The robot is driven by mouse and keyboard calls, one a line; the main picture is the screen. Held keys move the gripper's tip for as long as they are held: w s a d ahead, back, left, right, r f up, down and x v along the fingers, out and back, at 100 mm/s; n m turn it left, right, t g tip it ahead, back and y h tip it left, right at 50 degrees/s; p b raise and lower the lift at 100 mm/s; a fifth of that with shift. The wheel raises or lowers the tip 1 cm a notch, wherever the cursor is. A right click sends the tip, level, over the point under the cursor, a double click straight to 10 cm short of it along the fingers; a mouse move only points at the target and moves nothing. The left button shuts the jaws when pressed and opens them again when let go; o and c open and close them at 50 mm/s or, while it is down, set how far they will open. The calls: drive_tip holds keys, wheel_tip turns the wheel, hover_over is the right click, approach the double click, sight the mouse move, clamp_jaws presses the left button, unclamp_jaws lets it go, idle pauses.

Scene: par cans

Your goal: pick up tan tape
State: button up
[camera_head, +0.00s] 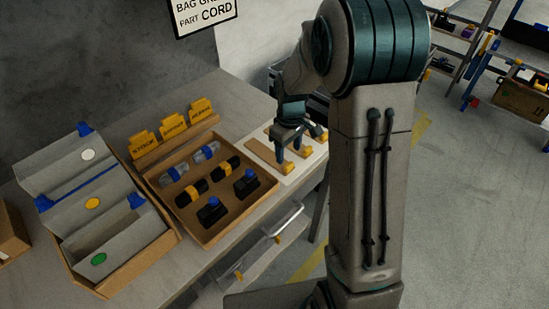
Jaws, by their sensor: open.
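A flat tan strip (261,154), which looks like the tan tape, lies on a pale mat (297,178) at the right end of the bench. A yellow piece (287,167) sits at its near end. My gripper (293,149) points down over the mat, just right of the strip. Its jaws are apart, and I see nothing held between them. Whether a fingertip touches anything is too small to tell. The gripper hides part of the mat and whatever lies behind it.
More yellow pieces (307,151) lie on the mat. Left of it stands a brown tray (228,214) with several black and clear items. Yellow signs (172,126) stand behind the tray. A grey sectioned bin (121,236) is further left. A clear drawer (274,238) juts out below the bench.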

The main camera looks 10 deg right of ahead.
sight(288, 163)
drive_tip(key=shift+s+f+p, duration=0.15)
drive_tip(key=shift+f+p, duration=0.2)
drive_tip(key=shift+f, duration=2.4)
drive_tip(key=shift+c, duration=0.3)
drive_tip(key=c, duration=1)
